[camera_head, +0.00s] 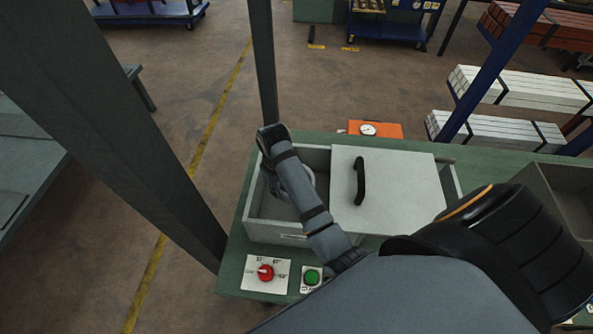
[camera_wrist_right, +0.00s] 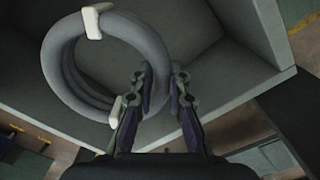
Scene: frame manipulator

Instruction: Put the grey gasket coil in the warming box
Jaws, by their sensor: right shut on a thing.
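The warming box (camera_head: 275,231) is a pale grey open-topped box on the green bench. Its flat lid (camera_head: 385,190) with a black handle covers the right part, leaving the left part open. The grey gasket coil (camera_head: 308,178) shows partly behind my right arm, over or in that opening. In the right wrist view the coil (camera_wrist_right: 57,65) is a ring of several turns with pale clips. My right gripper (camera_wrist_right: 159,78) is shut on the coil's rim, one finger on each side. Whether the coil touches the box floor cannot be told. My left gripper is out of view.
A red knob (camera_head: 266,272) and a green button (camera_head: 311,277) sit at the bench front. An orange case with a gauge (camera_head: 375,130) stands behind the box. A grey tray (camera_head: 565,195) lies to the right. Dark posts rise at left and behind.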

